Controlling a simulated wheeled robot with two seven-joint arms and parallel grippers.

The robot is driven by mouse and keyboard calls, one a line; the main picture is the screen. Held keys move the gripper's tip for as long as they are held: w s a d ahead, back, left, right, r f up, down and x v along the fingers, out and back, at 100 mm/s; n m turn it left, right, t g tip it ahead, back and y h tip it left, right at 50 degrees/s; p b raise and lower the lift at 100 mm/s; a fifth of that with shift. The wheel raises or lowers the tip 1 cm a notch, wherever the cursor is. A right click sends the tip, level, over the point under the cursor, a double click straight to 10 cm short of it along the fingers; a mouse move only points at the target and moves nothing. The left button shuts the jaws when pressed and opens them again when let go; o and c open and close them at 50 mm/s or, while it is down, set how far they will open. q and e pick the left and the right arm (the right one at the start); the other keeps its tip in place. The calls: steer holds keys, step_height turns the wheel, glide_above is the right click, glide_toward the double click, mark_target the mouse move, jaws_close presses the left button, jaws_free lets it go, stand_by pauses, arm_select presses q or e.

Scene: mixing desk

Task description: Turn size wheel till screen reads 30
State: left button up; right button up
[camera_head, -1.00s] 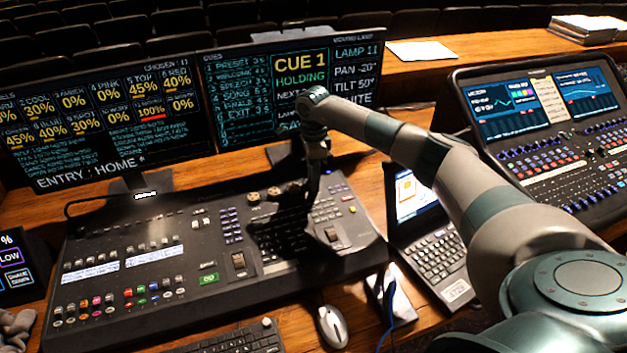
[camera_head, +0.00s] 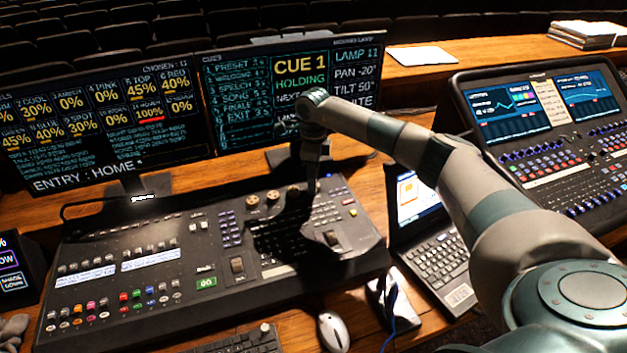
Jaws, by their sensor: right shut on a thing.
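The lighting desk (camera_head: 215,277) is a dark console with many keys and a row of small brass-coloured wheels (camera_head: 272,197) near its back edge. My right gripper (camera_head: 313,188) reaches down at the right end of that row, shut on a small part that its fingers hide, apparently a wheel. The right monitor (camera_head: 262,75) reads CUE 1 HOLDING, LAMP 11, PAN -20 and TILT 50. My right arm covers its lower right part, and I cannot read a size value there. My left gripper is out of view.
The left monitor (camera_head: 100,120) stands behind the desk. A laptop (camera_head: 440,255), a mouse (camera_head: 333,332) and a keyboard (camera_head: 235,342) lie around its front and right. A second console (camera_head: 560,140) stands at the right. White paper (camera_head: 422,56) lies at the back.

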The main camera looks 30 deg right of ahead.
steer(key=o, duration=1.1)
arm_select(q)
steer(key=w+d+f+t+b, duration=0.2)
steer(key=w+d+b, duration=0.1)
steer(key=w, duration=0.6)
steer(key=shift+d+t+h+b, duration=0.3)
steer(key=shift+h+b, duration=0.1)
steer(key=shift+b, duration=0.5)
arm_select(e)
steer(key=shift+r, duration=8.75)
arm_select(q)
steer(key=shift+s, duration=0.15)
arm_select(e)
steer(key=shift+s+f, duration=0.1)
